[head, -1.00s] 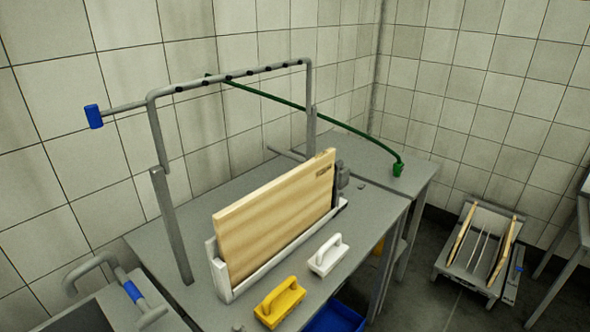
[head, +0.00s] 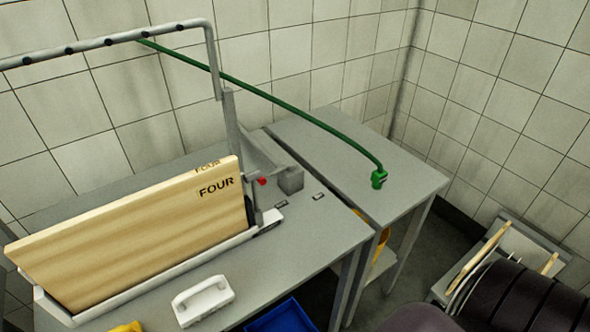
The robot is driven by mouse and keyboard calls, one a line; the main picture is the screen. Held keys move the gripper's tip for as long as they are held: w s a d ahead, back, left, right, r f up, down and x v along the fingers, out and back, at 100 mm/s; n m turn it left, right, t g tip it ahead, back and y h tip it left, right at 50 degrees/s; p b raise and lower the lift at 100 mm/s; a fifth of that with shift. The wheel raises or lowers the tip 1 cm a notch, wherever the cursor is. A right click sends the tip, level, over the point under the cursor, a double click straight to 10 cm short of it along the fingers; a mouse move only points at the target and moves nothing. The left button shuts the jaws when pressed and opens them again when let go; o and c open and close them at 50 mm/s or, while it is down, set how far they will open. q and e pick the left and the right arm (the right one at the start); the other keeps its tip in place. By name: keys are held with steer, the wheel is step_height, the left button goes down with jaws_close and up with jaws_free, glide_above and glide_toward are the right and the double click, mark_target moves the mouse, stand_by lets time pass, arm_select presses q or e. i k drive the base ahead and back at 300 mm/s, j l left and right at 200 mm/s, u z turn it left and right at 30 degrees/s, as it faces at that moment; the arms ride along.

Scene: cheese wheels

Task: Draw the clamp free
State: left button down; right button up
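A wooden board (head: 130,235) marked FOUR stands on edge in a white holder (head: 150,278) on the grey table in the head view. At the board's right end is a grey upright fitting (head: 252,205) with a small red knob (head: 262,181). This looks like the clamp, and it sits against the board's end; its grip on the board is too small to make out. Neither of my grippers is in view. A dark ribbed part of my own body fills the lower right corner.
A grey pipe frame (head: 110,40) stands over the table. A green hose (head: 270,95) arches to its end fitting (head: 379,179) on the side table. A white handled block (head: 203,301), a yellow one (head: 127,327) and a blue bin (head: 283,318) are in front. A rack (head: 545,240) stands lower right.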

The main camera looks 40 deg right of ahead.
mark_target(254, 215)
steer(key=l, duration=0.75)
steer(key=k+l, duration=0.1)
steer(key=l, duration=0.7)
steer(key=k+l, duration=0.1)
steer(key=l, duration=0.65)
